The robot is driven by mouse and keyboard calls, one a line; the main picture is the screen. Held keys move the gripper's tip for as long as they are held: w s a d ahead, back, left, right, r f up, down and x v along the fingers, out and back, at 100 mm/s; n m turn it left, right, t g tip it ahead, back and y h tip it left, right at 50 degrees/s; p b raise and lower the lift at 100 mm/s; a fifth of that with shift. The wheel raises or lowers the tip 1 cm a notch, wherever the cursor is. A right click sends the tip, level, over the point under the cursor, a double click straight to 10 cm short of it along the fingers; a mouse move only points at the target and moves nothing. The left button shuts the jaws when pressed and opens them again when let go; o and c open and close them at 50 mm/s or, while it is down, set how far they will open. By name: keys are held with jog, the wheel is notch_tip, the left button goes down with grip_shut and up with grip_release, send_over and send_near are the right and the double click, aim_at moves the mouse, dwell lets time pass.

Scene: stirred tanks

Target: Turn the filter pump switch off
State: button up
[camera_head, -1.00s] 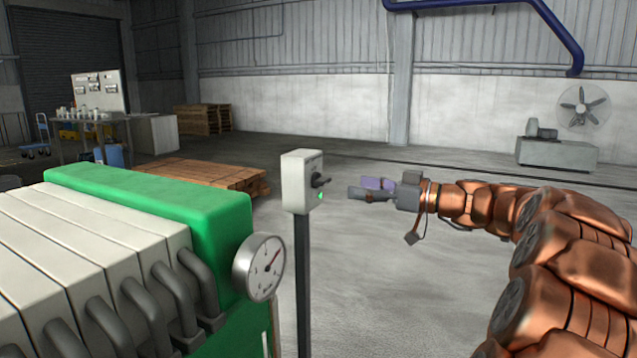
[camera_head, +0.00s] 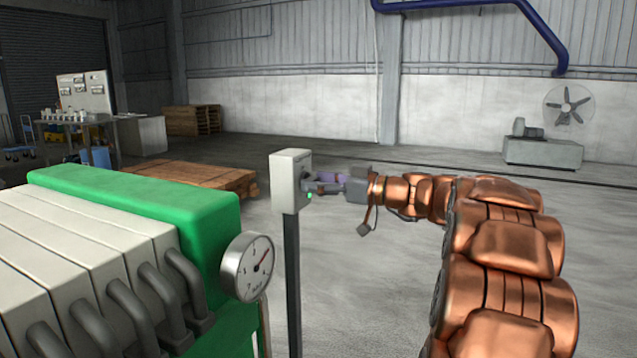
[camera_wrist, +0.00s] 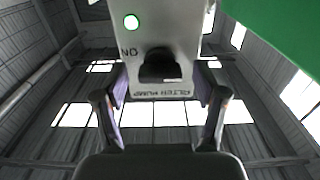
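The filter pump switch box (camera_head: 288,180) is a pale grey box on a dark post (camera_head: 292,285), just left of centre in the head view. A small green lamp (camera_head: 309,196) glows on its face. In the wrist view the box (camera_wrist: 185,30) fills the top middle, with the lit lamp (camera_wrist: 131,22), a black switch knob (camera_wrist: 160,66) and upside-down "FILTER PUMP" lettering. My gripper (camera_head: 312,183) is at the box face in the head view. In the wrist view its two fingers are apart, one each side of the knob (camera_wrist: 160,103). Contact with the knob cannot be told.
A green and cream filter press (camera_head: 135,205) with a round pressure gauge (camera_head: 247,268) stands close on the left. Wooden pallets (camera_head: 190,176) lie behind the box. A fan (camera_head: 568,106) stands far right. The floor between is open.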

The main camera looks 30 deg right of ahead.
jog(key=c, duration=1.1)
